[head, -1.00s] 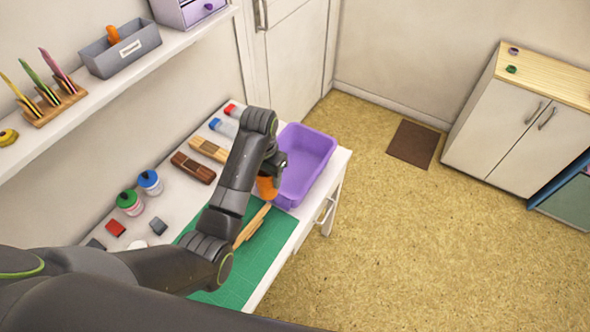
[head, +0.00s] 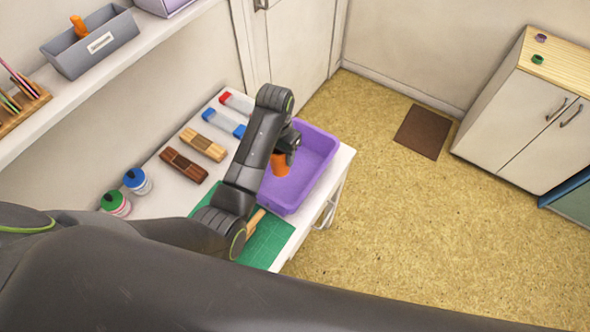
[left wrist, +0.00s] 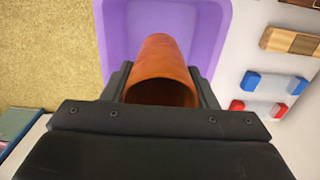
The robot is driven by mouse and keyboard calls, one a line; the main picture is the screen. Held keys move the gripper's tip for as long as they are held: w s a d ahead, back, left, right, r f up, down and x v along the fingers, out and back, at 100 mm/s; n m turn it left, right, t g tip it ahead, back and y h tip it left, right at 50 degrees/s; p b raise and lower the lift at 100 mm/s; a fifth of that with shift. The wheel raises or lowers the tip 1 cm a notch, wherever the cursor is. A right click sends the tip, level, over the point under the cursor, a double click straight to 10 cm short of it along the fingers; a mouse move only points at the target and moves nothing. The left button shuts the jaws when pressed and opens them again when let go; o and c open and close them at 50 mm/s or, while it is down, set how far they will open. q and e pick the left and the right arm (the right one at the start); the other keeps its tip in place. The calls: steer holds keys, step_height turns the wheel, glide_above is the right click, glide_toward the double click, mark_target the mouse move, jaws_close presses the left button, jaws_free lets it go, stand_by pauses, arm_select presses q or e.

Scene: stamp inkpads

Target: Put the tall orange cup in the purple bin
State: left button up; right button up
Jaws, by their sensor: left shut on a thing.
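The tall orange cup (head: 280,164) is held in my left gripper (head: 287,150), which is shut on it. In the left wrist view the cup (left wrist: 160,72) sits between the two fingers (left wrist: 163,88), its open end facing the camera. The purple bin (head: 322,160) stands at the far right end of the table. In the head view the cup overlaps the bin's left part; in the left wrist view the bin (left wrist: 112,25) lies behind the cup. I cannot tell how far the cup is above the bin's floor. My right gripper is not in view.
On the table left of the bin lie a dark brown block (head: 184,165), a light wooden block (head: 203,144) and pieces with blue and red ends (head: 224,122). Two jars (head: 137,180) stand nearer. A green mat (head: 268,238) lies in front of the bin.

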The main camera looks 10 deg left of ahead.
mark_target(280, 168)
arm_select(q)
steer(key=shift+f+b, duration=0.35)
steer(key=shift+f, duration=0.6)
steer(key=shift+s+f+b, duration=0.1)
steer(key=shift+f+b, duration=0.15)
steer(key=shift+b, duration=0.25)
steer(key=shift+f, duration=0.25)
step_height(280, 168, down, 5)
steer(key=shift+p, duration=0.4)
steer(key=shift+f, duration=2.3)
steer(key=shift+f, duration=0.1)
steer(key=o, duration=0.9)
steer(key=shift+o, duration=0.2)
